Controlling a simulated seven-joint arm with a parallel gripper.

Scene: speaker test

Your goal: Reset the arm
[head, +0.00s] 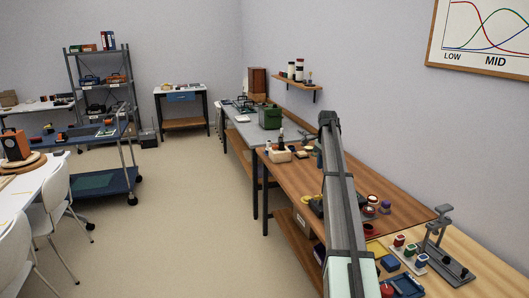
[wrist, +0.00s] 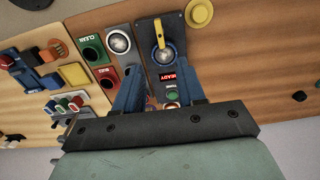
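My gripper (wrist: 157,76) is at the bottom centre of the wrist view. Its two bluish fingers stand well apart with nothing clearly held between them. They point toward a dark panel (wrist: 151,58) with a yellow lever (wrist: 159,34), a red READY label and a green button. My arm (head: 340,190) rises through the head view over the wooden bench (head: 400,205). I cannot make out the gripper in the head view.
A metal press stand (head: 440,245) stands at the bench's right. A wall shelf (head: 297,82) is above. The floor (head: 185,215) is open.

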